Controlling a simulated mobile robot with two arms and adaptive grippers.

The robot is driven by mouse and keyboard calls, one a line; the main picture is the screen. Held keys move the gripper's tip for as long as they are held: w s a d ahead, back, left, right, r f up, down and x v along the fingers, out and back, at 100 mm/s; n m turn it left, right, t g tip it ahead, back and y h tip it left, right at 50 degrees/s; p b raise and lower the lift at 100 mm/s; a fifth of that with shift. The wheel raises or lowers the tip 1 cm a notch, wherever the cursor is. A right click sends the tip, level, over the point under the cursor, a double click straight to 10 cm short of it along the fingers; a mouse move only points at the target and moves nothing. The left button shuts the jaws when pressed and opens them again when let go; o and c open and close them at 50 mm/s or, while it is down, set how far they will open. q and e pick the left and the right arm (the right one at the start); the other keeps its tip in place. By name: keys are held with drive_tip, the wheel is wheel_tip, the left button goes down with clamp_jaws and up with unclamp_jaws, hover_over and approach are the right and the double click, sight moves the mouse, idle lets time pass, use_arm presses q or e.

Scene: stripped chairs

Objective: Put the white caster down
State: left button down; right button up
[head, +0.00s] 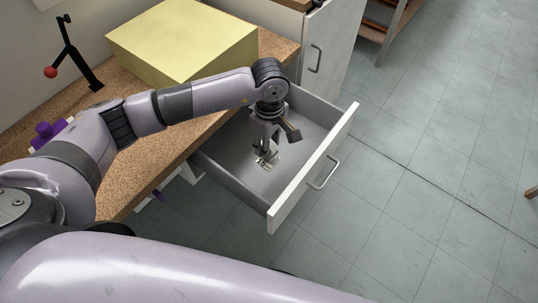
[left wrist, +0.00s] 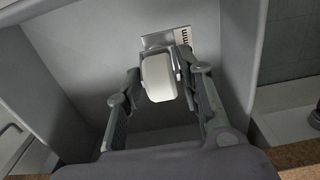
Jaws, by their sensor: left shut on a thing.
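The white caster (left wrist: 159,78) shows between the fingers of my left gripper (left wrist: 160,92) in the left wrist view. It has a white wheel and a grey metal plate (left wrist: 158,40). My left gripper is shut on it. In the head view my left gripper (head: 266,150) points down inside the open grey drawer (head: 312,133), and the caster is mostly hidden there, close to the drawer floor. I cannot tell whether it touches the floor. My right gripper is not in view.
The drawer has a white front (head: 290,200) with a metal handle (head: 323,174). A yellow box (head: 180,40) stands on the brown worktop (head: 150,165). A black stand with a red ball (head: 50,72) and a purple object (head: 48,131) are at left. Open tiled floor lies at right.

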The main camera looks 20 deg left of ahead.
sight(276, 158)
use_arm(q)
wheel_tip(276, 158, down, 7)
drive_tip(key=shift+r, duration=0.1)
idle(0.3)
drive_tip(key=shift+f, duration=0.25)
drive_tip(key=c, duration=1.1)
unclamp_jaws()
drive_tip(key=shift+r, duration=0.1)
